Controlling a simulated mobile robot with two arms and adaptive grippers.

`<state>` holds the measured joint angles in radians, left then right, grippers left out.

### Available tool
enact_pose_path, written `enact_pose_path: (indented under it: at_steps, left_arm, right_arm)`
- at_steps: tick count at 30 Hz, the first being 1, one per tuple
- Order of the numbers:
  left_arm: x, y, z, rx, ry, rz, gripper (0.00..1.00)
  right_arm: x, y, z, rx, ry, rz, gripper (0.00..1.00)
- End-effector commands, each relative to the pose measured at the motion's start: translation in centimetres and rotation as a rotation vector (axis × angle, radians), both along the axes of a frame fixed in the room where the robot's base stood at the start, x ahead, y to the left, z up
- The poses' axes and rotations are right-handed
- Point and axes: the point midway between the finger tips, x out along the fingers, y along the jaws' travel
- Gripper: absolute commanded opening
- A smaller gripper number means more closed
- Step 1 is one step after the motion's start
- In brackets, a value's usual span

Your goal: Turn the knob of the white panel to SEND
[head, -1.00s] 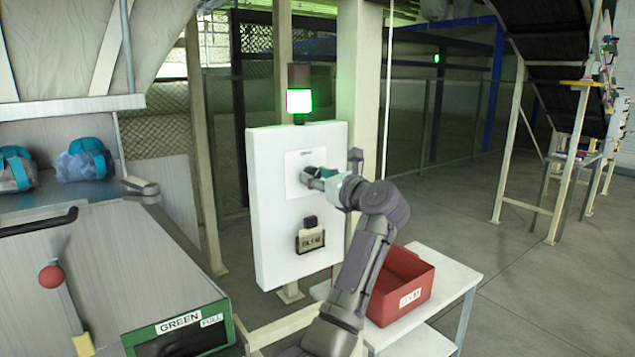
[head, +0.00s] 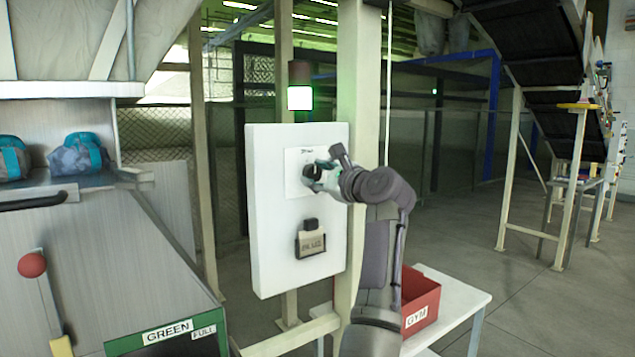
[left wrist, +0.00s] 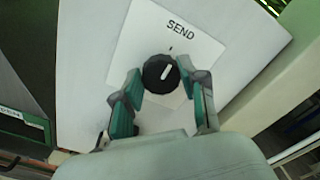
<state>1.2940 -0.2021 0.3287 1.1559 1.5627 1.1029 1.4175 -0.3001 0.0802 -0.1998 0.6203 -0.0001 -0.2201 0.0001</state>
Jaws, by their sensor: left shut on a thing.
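The white panel (head: 270,215) stands upright on a post in the head view. Its black round knob (left wrist: 160,74) sits on a white plate below the printed word SEND (left wrist: 181,30). The knob's white mark points roughly toward the small tick under SEND. My left gripper (left wrist: 160,88) is shut on the knob, with a teal finger pad on each side. In the head view the gripper (head: 320,177) partly covers the knob. My right gripper is in neither view.
A smaller labelled box (head: 310,241) is on the panel's lower part. A red GYM bin (head: 420,300) stands on a white table beside my arm. A green-edged chute and a red-ball lever (head: 32,265) are at left.

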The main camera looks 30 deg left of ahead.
Motion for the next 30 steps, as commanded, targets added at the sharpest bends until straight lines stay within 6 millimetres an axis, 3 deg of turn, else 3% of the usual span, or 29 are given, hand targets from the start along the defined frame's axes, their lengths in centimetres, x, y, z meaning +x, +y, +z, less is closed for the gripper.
enact_pose_path:
  at_steps: [17,18,22,30]
  left_arm:
    - [-0.01,0.01,0.01,-0.016,-0.037,-0.001,0.07]
    - [-0.01,0.01,0.01,-0.016,-0.037,-0.001,0.45]
    - [-0.02,0.02,0.01,-0.016,-0.036,-0.001,0.67]
    - [-0.01,0.01,0.00,-0.014,-0.034,0.000,0.67]
  right_arm:
    - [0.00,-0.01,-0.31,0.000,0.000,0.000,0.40]
    - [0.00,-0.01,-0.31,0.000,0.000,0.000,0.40]
    - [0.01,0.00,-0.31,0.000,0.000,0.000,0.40]
    - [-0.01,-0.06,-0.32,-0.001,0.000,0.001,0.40]
